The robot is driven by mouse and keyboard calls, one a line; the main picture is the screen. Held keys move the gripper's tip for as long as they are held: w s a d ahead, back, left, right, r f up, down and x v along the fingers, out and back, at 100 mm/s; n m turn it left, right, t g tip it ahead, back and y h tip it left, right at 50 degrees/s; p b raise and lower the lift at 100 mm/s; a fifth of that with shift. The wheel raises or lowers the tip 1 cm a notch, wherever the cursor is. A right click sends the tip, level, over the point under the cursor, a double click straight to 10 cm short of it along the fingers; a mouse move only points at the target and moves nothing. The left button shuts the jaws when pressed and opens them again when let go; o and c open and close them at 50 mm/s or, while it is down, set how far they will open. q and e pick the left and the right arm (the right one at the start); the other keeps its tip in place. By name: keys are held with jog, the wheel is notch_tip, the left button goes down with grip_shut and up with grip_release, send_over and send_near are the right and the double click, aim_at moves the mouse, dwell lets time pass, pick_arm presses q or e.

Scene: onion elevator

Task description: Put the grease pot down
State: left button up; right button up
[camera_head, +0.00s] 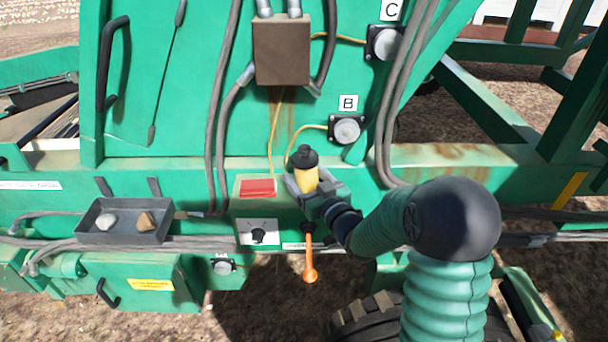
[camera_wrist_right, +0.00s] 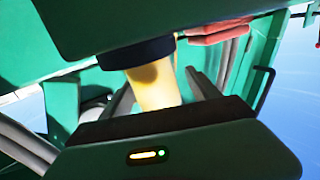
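The grease pot (camera_head: 306,178) is a yellow cylinder with a black cap, upright in the head view in front of the green machine. My right gripper (camera_head: 312,186) has its grey fingers on either side of the pot's lower part and appears shut on it. The wrist view shows the yellow pot (camera_wrist_right: 155,86) and its dark collar between the two fingers. The pot's base is hidden by the gripper, so I cannot tell whether it touches anything below. My left gripper is not in view.
A red-topped box (camera_head: 258,188) and a knob panel (camera_head: 258,232) are just left of my gripper. An orange lever (camera_head: 310,268) hangs below it. Fittings B (camera_head: 346,130) and C (camera_head: 385,42) are above.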

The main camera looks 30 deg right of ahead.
jog(key=shift+o, duration=0.4)
jog(key=shift+s+d, duration=0.25)
jog(key=shift+d, duration=1.05)
jog(key=shift+s+f, duration=0.1)
jog(key=shift+s, duration=0.2)
pick_arm(q)
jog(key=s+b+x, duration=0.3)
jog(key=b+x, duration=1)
jog(key=b, duration=0.1)
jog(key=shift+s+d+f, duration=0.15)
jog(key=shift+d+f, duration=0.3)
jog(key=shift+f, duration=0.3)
pick_arm(e)
jog(key=s+a, duration=0.2)
jog(key=s, duration=0.9)
jog(key=shift+r, duration=0.3)
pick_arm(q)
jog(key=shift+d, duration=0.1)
pick_arm(e)
jog(key=shift+s, duration=0.1)
pick_arm(q)
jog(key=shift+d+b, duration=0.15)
jog(key=shift+b, duration=0.15)
pick_arm(e)
jog(key=shift+d, duration=0.15)
